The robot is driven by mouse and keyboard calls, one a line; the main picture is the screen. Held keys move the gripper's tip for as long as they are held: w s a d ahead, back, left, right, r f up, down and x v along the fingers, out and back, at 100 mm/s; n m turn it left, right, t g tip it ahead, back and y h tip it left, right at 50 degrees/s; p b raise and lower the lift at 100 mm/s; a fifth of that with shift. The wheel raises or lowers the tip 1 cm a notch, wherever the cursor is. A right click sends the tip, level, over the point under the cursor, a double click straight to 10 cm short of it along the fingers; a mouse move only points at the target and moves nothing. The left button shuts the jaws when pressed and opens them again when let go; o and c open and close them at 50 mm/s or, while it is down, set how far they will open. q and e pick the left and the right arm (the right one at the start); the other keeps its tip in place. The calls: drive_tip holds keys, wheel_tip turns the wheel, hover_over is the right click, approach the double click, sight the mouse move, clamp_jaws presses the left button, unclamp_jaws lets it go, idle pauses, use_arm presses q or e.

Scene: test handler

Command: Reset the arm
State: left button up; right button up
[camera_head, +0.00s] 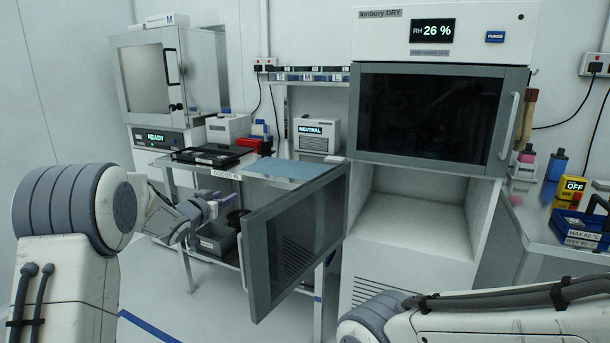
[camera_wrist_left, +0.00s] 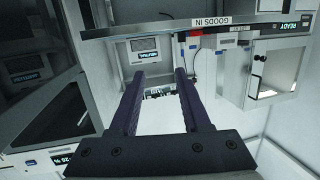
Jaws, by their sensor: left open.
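My left arm (camera_head: 68,215) comes in from the left in the head view. Its gripper (camera_head: 222,202) is in front of the goods-in bench, left of the open grey cabinet door (camera_head: 295,243). In the left wrist view the two dark fingers (camera_wrist_left: 159,76) are spread apart, with nothing between them. My right arm (camera_head: 480,318) lies across the lower right of the head view. Its gripper is out of the picture.
The drying cabinet (camera_head: 445,28) has its upper door shut; its lower compartment (camera_head: 415,220) is open and looks empty. Its open door juts toward my left gripper. The bench (camera_head: 285,168) carries a black tray (camera_head: 212,155). A blue crate (camera_head: 580,228) sits at right.

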use_arm(q)
drive_tip(key=s+d+f+n+g+y, duration=0.1)
drive_tip(key=s+f+g, duration=0.4)
drive_tip(key=s, duration=0.8)
drive_tip(key=s+d+f+n+g+y, duration=0.1)
drive_tip(key=s+d+f+g, duration=0.15)
drive_tip(key=s+f, duration=0.65)
drive_tip(key=s+f+n+g+y, duration=0.1)
drive_tip(key=s+f+g, duration=0.3)
drive_tip(key=s, duration=1.2)
drive_tip(key=s+d+r+m+g, duration=0.2)
drive_tip(key=s+d+r+m, duration=0.15)
drive_tip(key=s+d, duration=0.35)
drive_tip(key=s+d+r+m+g, duration=0.2)
drive_tip(key=s+d+r+m, duration=0.15)
drive_tip(key=s+d, duration=0.35)
wheel_tip(320, 180, up, 20)
drive_tip(key=p, duration=2)
drive_tip(key=shift+s+r+m+h, duration=0.15)
drive_tip(key=shift+m+h, duration=0.15)
drive_tip(key=shift+d, duration=0.1)
